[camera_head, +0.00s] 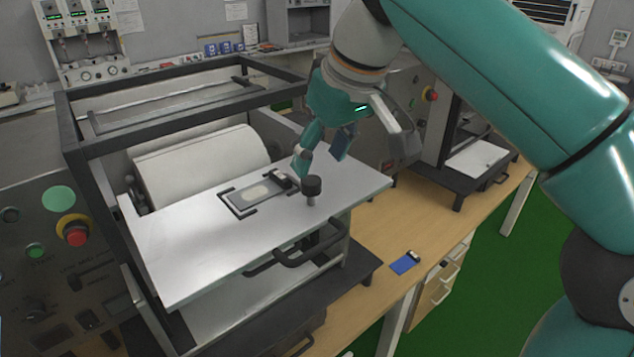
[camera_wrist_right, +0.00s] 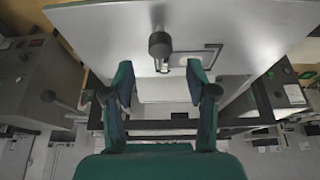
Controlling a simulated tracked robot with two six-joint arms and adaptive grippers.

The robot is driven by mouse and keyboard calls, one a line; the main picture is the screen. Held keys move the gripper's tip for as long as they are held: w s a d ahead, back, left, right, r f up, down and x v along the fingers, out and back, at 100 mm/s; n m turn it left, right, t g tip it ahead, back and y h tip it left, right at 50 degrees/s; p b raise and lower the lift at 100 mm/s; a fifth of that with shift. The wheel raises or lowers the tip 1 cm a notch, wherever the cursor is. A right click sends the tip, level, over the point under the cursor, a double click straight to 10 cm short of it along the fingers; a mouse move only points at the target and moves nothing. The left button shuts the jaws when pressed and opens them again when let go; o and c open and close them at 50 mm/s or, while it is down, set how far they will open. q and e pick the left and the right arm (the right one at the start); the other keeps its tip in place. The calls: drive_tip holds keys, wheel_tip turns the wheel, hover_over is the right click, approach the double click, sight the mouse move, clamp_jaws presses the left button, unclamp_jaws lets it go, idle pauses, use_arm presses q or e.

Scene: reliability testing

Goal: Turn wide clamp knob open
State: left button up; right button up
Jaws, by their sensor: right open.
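A black round knob (camera_head: 312,187) stands upright on a short pale stem near the right front edge of a light metal plate (camera_head: 190,262). A dark clamp frame (camera_head: 236,206) around a flat sample lies just left of it on the plate. My right gripper (camera_head: 319,158) is open and empty, above and slightly behind the knob. In the right wrist view the knob (camera_wrist_right: 160,44) appears beyond the two spread fingertips (camera_wrist_right: 160,73), roughly centred between them and apart from both. My left gripper is not in view.
A black frame (camera_head: 170,135) rises over the plate at the left and back, with a white roller (camera_head: 200,165) inside. A dark handle (camera_head: 300,250) sits below the plate's front edge. A blue item (camera_head: 404,264) lies on the wooden bench. A second machine stands at right.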

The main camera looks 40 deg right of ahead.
sight(311, 179)
drive_tip(key=shift+x, duration=2.6)
